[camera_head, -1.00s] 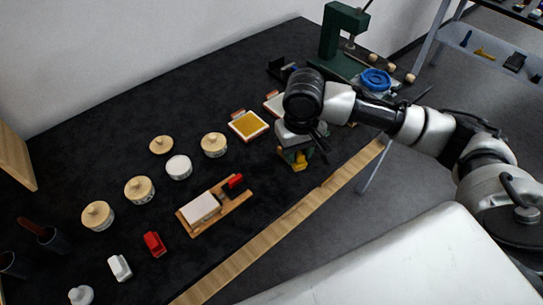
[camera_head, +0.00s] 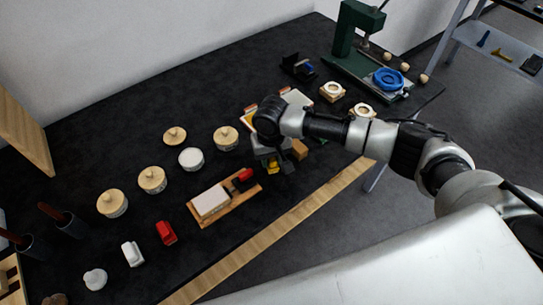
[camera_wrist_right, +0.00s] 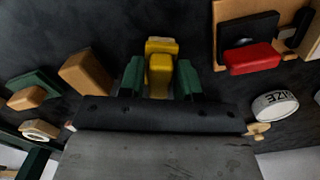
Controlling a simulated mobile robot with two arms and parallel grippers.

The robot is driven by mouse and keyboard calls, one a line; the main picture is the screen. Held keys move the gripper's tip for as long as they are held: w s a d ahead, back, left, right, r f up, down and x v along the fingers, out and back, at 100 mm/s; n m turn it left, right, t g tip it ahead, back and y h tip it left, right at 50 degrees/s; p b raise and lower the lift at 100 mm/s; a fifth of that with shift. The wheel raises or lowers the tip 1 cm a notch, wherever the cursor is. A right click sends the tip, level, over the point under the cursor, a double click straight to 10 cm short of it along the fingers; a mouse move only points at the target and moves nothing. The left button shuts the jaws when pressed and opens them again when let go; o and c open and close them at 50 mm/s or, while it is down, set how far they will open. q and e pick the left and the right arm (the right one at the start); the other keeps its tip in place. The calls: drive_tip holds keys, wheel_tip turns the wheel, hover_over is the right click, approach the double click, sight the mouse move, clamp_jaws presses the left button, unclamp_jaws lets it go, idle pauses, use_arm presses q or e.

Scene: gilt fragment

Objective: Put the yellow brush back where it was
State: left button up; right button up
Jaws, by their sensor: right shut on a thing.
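My right gripper (camera_head: 270,164) is shut on the yellow brush (camera_head: 272,168) and holds it over the dark table, just right of the wooden board. In the right wrist view, the yellow brush (camera_wrist_right: 160,72) sits between the green fingers of the gripper (camera_wrist_right: 159,80). A red brush (camera_head: 165,233) and a white brush (camera_head: 132,254) stand in the left part of the table. My left gripper is not in view.
The wooden board (camera_head: 235,209) bears a white block (camera_head: 211,202) and a red piece (camera_head: 243,176); the red piece (camera_wrist_right: 252,58) shows in the wrist view. Lidded jars (camera_head: 152,180) stand behind. A wooden block (camera_head: 299,149) is close right of the gripper. A green press (camera_head: 352,35) stands far right.

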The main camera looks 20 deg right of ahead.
drive_tip(key=shift+f, duration=0.25)
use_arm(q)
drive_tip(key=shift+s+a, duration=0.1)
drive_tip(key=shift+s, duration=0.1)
use_arm(e)
drive_tip(key=shift+f, duration=0.15)
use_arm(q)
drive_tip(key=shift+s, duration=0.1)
use_arm(e)
drive_tip(key=o, duration=0.8)
drive_tip(key=shift+o, duration=0.2)
use_arm(q)
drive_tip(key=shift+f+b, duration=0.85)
drive_tip(key=shift+b, duration=0.05)
use_arm(e)
wheel_tip(320, 180, up, 12)
drive_tip(key=shift+r, duration=0.2)
